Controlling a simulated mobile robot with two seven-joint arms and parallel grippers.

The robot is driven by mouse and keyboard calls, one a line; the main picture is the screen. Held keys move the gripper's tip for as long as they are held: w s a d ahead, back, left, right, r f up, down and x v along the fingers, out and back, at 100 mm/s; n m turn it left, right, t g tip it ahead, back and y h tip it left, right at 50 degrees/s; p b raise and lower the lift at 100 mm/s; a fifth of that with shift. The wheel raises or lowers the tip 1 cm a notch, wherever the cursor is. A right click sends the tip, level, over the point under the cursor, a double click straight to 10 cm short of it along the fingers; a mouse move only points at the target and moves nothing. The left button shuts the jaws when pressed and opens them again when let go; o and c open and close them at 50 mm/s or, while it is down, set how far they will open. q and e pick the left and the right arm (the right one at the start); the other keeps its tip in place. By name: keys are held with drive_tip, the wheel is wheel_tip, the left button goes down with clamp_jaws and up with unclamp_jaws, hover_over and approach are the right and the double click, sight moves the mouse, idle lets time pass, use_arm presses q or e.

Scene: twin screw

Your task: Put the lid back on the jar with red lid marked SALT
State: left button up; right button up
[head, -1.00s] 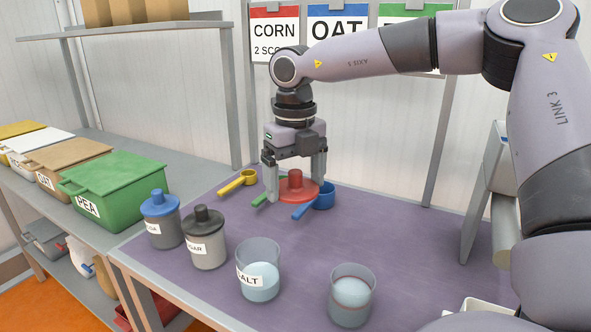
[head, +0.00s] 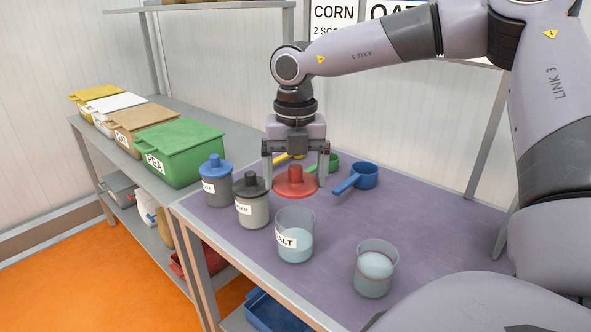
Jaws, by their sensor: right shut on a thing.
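The red lid (head: 296,184) with its knob is held in my right gripper (head: 295,184), which is shut on it. The lid hangs above the table, a little behind and above the open SALT jar (head: 295,236). The SALT jar is clear, stands upright without a lid, and holds pale contents low inside. Its label faces the front left. The lid and jar look apart. My left gripper is not in view.
A blue-lidded jar (head: 216,182) and a black-lidded jar (head: 252,204) stand left of the SALT jar. Another open clear jar (head: 375,270) stands to its right. Blue (head: 362,177), green (head: 333,163) and yellow scoops lie behind. The purple tabletop (head: 430,225) is clear at right.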

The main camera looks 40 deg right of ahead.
drive_tip(key=shift+f+b, duration=0.75)
drive_tip(key=shift+f, duration=0.95)
use_arm(q)
drive_tip(key=b, duration=0.1)
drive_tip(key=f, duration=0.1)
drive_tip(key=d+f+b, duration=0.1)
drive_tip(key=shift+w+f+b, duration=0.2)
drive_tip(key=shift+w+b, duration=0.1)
use_arm(e)
wheel_tip(320, 180, down, 3)
drive_tip(key=shift+r, duration=0.1)
use_arm(q)
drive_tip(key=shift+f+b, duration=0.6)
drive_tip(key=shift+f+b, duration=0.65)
drive_tip(key=shift+b, duration=0.05)
use_arm(e)
drive_tip(key=shift+f, duration=0.2)
idle(0.4)
idle(0.4)
drive_tip(key=o, duration=0.8)
drive_tip(key=shift+c, duration=0.2)
